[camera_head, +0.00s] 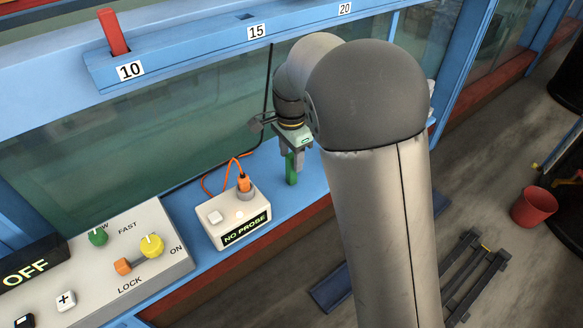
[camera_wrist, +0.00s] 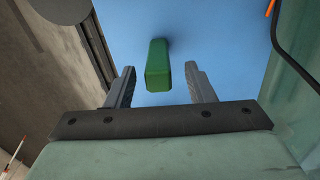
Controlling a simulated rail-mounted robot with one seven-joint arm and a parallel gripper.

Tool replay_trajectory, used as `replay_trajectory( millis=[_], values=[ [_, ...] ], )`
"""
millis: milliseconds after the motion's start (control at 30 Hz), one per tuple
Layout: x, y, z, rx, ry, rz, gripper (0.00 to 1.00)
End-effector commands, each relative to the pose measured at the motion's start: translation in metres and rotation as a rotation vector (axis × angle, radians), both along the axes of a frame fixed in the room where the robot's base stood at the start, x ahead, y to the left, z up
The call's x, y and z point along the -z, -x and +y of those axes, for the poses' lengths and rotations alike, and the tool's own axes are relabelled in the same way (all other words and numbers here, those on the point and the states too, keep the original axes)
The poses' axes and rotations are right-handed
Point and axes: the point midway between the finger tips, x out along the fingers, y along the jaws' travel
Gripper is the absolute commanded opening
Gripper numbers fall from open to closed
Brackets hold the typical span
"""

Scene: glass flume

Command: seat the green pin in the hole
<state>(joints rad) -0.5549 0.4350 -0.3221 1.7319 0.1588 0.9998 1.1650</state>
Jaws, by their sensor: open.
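The green pin (camera_head: 291,168) stands upright on the blue ledge beside the glass. In the wrist view the green pin (camera_wrist: 158,66) lies between my two finger tips, with a gap on each side. My gripper (camera_head: 293,150) points down over the pin and is open. The blue rail (camera_head: 190,48) along the top carries the labels 10, 15 and 20. A dark hole (camera_head: 246,15) shows in it above the label 15. A red pin (camera_head: 113,32) stands in the rail above the label 10. Any hole by the label 20 is not clear.
A control panel (camera_head: 110,262) with knobs is at the lower left. A black cable (camera_head: 268,85) runs down the glass.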

Motion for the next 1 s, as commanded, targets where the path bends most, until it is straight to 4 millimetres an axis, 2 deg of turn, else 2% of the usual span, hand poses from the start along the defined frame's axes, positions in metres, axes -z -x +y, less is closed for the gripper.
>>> replay_trajectory(
  millis=[200, 500, 533, 700, 1000],
  values=[
    [0.031, 0.005, 0.004, -0.001, 0.000, 0.004, 0.49],
    [0.038, 0.004, 0.004, -0.001, -0.003, -0.001, 0.49],
    [0.038, 0.004, 0.004, -0.001, -0.003, -0.001, 0.46],
    [0.038, 0.004, 0.004, -0.002, -0.003, -0.001, 0.00],
    [0.037, 0.004, 0.004, -0.002, -0.003, -0.001, 0.00]
  ],
)
